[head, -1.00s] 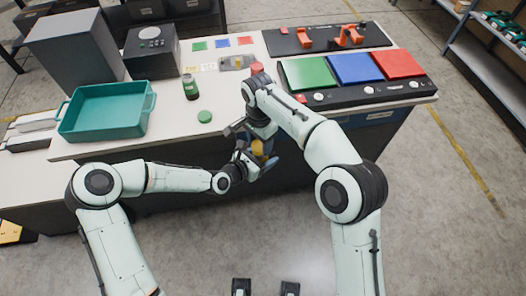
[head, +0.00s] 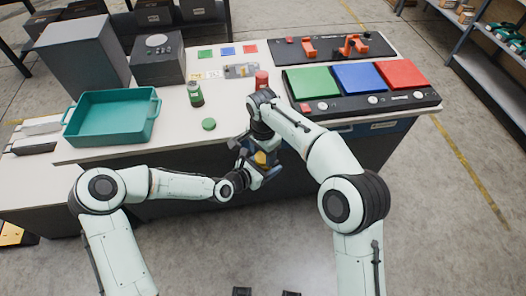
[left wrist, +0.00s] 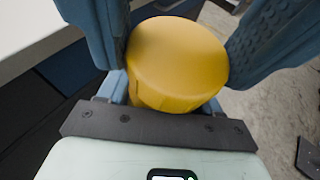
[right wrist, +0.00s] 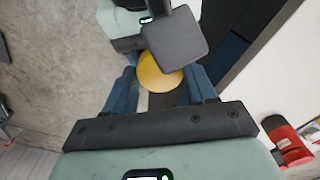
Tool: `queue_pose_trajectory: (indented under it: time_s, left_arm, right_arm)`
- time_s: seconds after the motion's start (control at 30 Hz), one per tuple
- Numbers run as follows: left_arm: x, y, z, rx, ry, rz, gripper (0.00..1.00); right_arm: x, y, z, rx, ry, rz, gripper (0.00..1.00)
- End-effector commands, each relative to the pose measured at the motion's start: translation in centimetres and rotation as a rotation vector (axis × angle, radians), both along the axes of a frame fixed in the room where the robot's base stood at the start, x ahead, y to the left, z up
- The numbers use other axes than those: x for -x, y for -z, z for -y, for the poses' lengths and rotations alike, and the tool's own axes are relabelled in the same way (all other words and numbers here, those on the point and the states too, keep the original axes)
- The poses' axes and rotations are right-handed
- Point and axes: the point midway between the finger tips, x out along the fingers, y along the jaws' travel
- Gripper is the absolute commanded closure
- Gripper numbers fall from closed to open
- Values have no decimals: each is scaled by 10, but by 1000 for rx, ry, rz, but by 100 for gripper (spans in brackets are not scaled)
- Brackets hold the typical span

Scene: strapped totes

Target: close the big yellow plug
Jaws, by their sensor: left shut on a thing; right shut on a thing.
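The big yellow plug (head: 262,158) is held in the air in front of the bench, where both my grippers meet. In the left wrist view it is a yellow cylinder (left wrist: 178,62) between the blue fingers of my left gripper (head: 248,172), which is shut on it. My right gripper (head: 262,146) comes down from above and is shut on it too. In the right wrist view a round yellow face (right wrist: 158,75) shows between its fingers, partly covered by a dark grey block (right wrist: 175,40). The exact contact of the right fingers is hidden.
The white bench (head: 175,130) lies just beyond the grippers. Floor in front is clear.

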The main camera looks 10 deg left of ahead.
Motion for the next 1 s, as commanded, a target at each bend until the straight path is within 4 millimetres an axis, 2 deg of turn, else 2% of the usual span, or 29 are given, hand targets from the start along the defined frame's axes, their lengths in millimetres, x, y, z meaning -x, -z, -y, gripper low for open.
queue_pose_trajectory:
  time_s: [0.33, 0.87, 0.9, 0.97, 1.0]
  left_arm:
    - [0, -1, 0, 1, 0, 2, 91]
    - [-1, -3, 1, 2, 1, 6, 91]
    - [-1, -3, 1, 2, 2, 8, 91]
    - [-1, -3, 2, 2, 2, 9, 91]
    - [-1, -4, 2, 2, 2, 10, 91]
  right_arm:
    - [0, 0, 0, 0, 0, 0, 73]
    - [0, 13, 1, 3, 0, -1, 73]
    - [0, 14, 1, 4, 0, -2, 77]
    - [0, 16, 1, 4, 0, -2, 77]
    - [0, 17, 1, 5, 0, -3, 82]
